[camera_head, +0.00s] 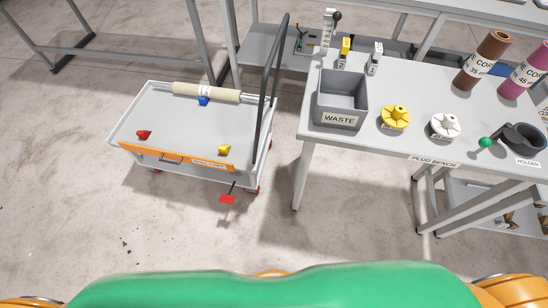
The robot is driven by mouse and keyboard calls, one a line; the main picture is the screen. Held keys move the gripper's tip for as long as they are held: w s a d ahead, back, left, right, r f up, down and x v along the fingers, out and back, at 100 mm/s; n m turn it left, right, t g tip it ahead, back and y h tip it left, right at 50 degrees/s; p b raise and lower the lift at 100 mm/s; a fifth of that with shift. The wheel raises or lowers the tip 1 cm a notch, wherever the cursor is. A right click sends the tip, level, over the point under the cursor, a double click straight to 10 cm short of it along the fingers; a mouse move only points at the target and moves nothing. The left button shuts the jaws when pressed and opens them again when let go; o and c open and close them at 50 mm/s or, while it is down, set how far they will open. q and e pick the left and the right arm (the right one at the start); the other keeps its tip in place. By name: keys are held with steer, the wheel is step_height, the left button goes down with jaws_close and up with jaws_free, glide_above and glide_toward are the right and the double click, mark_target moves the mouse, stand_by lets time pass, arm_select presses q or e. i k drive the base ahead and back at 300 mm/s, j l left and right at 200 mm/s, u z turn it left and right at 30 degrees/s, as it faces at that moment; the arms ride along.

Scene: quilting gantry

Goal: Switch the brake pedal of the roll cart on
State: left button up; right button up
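The roll cart (185,125) stands on the floor left of centre, with a pale grey top and an orange front drawer strip. The red brake pedal (228,199) sticks out low at the cart's near right corner, on a thin dark stem, close above the floor. Whether it is pressed or raised is hard to tell at this size. A cream roll (206,92) lies across the far end of the cart. Neither of my grippers is in view.
The plug bench (310,132) stands right of the cart, holding a grey waste bin (341,99), a yellow plug (396,117) and a white plug (445,125). A tall dark handle (266,85) rises from the cart's right side. The floor (200,240) before the pedal is clear.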

mark_target(224, 199)
steer(key=i+l+u, duration=0.35)
steer(key=l, duration=0.25)
steer(key=i+l+u, duration=0.15)
steer(key=k+l+u, duration=0.1)
steer(key=u, duration=0.25)
steer(key=k+l+u, duration=0.15)
steer(key=u, duration=0.15)
steer(key=k+u, duration=0.1)
steer(key=u, duration=0.25)
steer(key=i+j+z, duration=0.1)
steer(key=i, duration=0.25)
steer(key=i+j+z, duration=0.1)
steer(key=i+j, duration=0.1)
steer(key=i, duration=0.1)
